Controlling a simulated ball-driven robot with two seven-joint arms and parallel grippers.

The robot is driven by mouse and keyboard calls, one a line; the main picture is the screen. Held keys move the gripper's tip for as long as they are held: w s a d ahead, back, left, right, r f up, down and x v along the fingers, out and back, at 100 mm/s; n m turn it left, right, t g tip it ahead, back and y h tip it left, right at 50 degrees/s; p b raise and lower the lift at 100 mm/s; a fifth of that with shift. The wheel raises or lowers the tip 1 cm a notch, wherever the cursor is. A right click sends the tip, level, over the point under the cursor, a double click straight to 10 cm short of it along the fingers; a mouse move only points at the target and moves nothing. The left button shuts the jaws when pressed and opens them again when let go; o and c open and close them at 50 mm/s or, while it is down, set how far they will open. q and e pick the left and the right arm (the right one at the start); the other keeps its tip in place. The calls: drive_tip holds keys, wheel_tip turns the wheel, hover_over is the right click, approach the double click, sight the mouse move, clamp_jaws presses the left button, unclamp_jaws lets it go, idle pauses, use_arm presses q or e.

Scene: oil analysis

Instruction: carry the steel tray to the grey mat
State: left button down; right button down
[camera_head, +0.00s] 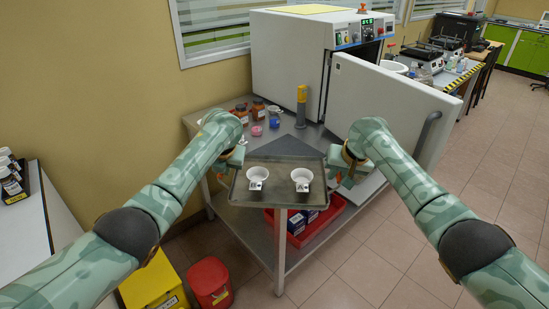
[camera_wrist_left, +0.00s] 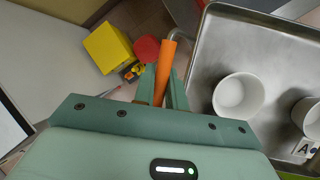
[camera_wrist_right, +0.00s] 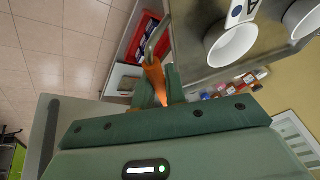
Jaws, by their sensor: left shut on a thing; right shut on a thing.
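The steel tray (camera_head: 278,178) is held up level between my two grippers, over the front corner of the metal table. Two white cups (camera_head: 258,173) (camera_head: 301,175) stand on it, each with a small label tag. My left gripper (camera_head: 238,158) is shut on the tray's left handle, whose orange grip (camera_wrist_left: 166,65) shows in the left wrist view. My right gripper (camera_head: 337,168) is shut on the right handle, with its orange grip (camera_wrist_right: 155,80) in the right wrist view. A darker grey patch (camera_head: 287,148), seemingly the grey mat, lies on the table beyond the tray, partly hidden by it.
A white oven (camera_head: 285,55) stands behind, its door (camera_head: 388,110) swung open at the right. Jars (camera_head: 258,110), small colored cups and a yellow-topped grey post (camera_head: 301,105) stand at the table's back. A red bin (camera_head: 210,280) and yellow box (camera_head: 155,285) stand on the floor.

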drive_tip(key=shift+a, duration=0.2)
use_arm(q)
drive_tip(key=shift+a, duration=0.35)
use_arm(e)
drive_tip(key=shift+d, duration=0.1)
